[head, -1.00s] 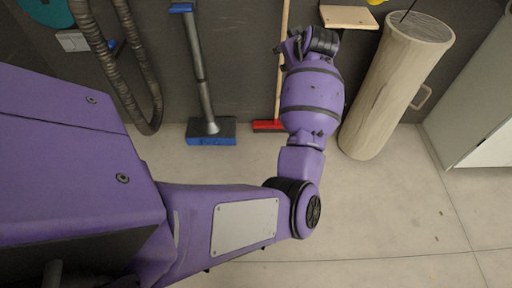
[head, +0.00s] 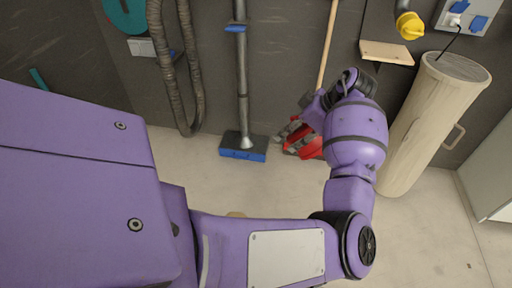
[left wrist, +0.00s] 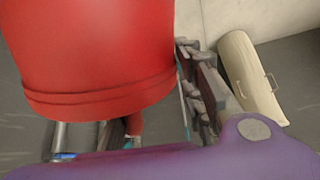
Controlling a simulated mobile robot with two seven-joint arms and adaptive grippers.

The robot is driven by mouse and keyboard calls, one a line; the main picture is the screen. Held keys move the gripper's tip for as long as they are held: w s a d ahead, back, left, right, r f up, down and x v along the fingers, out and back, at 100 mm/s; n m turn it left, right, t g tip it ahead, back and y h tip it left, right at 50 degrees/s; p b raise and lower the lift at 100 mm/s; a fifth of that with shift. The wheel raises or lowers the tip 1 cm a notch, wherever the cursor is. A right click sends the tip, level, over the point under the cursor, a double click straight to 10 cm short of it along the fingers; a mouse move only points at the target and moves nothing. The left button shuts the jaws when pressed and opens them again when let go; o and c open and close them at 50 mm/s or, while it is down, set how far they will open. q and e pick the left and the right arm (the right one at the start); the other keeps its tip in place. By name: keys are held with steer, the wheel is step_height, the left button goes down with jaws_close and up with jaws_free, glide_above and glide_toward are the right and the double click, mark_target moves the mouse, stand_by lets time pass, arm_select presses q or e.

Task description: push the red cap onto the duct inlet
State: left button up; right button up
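The red cap fills the upper left of the left wrist view (left wrist: 90,50), round with a ridged rim at its lower edge. In the head view it shows partly (head: 309,148), below my left gripper (head: 298,131) and mixed with the red broom head behind. One finger of my left gripper lies along the cap's right side in the left wrist view. Other finger parts show below its rim, next to a small red piece. The gripper appears shut on the cap; the exact contact is hidden. My right gripper is not in view. I cannot identify the duct inlet for sure.
A yellow round fitting on a pipe (head: 409,26) is on the wall, above a small wooden shelf (head: 387,52). A pale cylinder (head: 420,135) stands right of my arm.

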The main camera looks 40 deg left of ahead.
arm_select(q)
steer(key=b+x, duration=0.4)
steer(key=x, duration=0.7)
steer(key=shift+r, duration=0.1)
jaws_close()
stand_by(0.8)
